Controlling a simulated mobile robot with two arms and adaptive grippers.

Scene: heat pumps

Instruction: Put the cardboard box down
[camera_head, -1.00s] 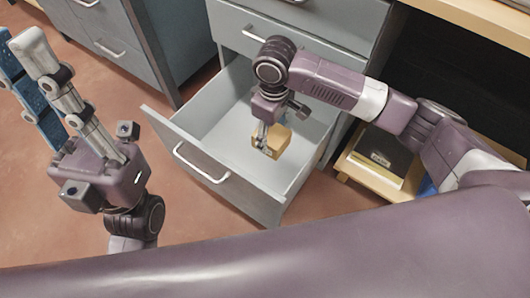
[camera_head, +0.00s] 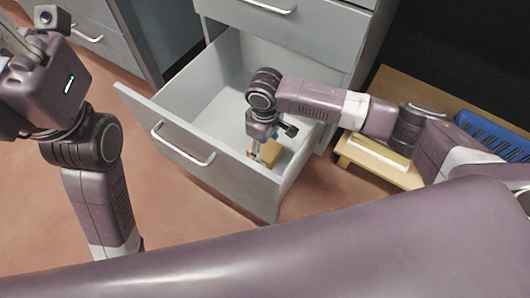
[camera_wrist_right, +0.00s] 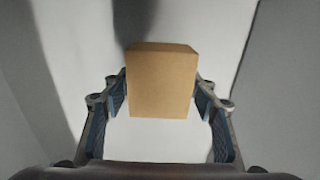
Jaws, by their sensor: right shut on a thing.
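The small tan cardboard box (camera_head: 269,152) is inside the open grey drawer (camera_head: 190,166), near its front right corner. My right gripper (camera_head: 256,155) reaches down into the drawer and is shut on the box. In the right wrist view the box (camera_wrist_right: 161,82) sits between both blue finger pads (camera_wrist_right: 160,100), with the pale drawer around it. I cannot tell whether the box touches the drawer floor. My left arm is at the left of the head view, outside the drawer; its fingertips are cut off by the frame edge.
The drawer's back and left part is bare. Another grey cabinet (camera_head: 108,40) is at the back left. The reddish floor in front is clear.

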